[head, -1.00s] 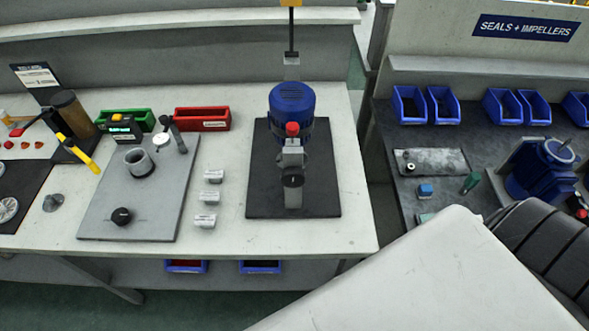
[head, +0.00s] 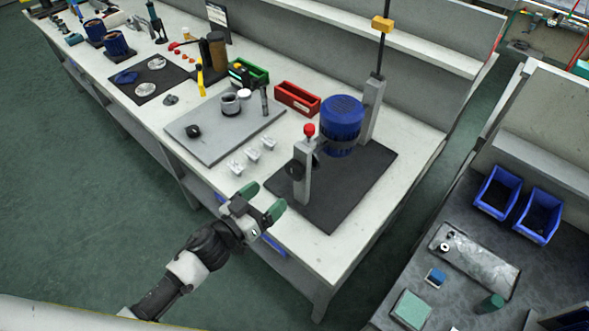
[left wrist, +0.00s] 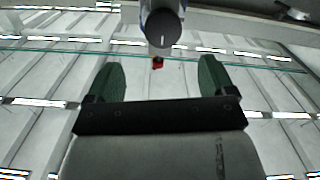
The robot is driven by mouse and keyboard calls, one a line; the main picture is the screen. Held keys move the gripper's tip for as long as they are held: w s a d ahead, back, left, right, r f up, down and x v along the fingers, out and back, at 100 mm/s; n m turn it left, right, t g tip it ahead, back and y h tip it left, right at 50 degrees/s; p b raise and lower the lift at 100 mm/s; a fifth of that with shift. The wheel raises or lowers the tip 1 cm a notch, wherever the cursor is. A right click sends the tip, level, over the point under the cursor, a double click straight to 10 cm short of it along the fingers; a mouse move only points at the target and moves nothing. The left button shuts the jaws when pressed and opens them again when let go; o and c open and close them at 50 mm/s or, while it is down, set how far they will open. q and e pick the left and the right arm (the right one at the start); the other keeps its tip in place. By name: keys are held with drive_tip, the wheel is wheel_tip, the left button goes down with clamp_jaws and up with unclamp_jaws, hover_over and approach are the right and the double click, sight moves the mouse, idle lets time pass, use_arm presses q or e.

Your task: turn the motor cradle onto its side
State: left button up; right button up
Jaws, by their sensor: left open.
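The motor cradle is a blue motor (head: 342,120) upright between two grey posts, with a red-topped catch (head: 310,130) on the near post (head: 303,180) and a dark round knob (head: 294,170) on that post's outer side. It stands on a black mat (head: 345,205). My left gripper (head: 262,200) is open and empty, in front of the bench edge and short of the near post. In the left wrist view the dark knob (left wrist: 164,28) is beyond the open fingers (left wrist: 160,76), with the red top (left wrist: 157,62) showing too. My right gripper is not in view.
A grey plate (head: 215,140) with fittings lies left of the mat, and small white blocks (head: 252,156) sit between them. A red bin (head: 298,98) and a green bin (head: 250,74) stand behind. Another bench (head: 460,290) with blue bins is at right, across a gap.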

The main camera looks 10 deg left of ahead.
sight(292, 174)
use_arm(q)
drive_tip(key=x, duration=0.2)
drive_tip(key=p+x, duration=0.1)
drive_tip(key=x, duration=0.1)
drive_tip(key=shift+w, duration=0.5)
drive_tip(key=x, duration=0.4)
drive_tip(key=shift+d, duration=0.1)
drive_tip(key=shift+w+d+f, duration=0.1)
drive_tip(key=shift+w+d, duration=0.3)
drive_tip(key=shift+w, duration=0.15)
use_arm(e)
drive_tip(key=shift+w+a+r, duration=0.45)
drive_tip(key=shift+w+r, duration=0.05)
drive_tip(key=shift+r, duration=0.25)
use_arm(q)
drive_tip(key=shift+c, duration=0.5)
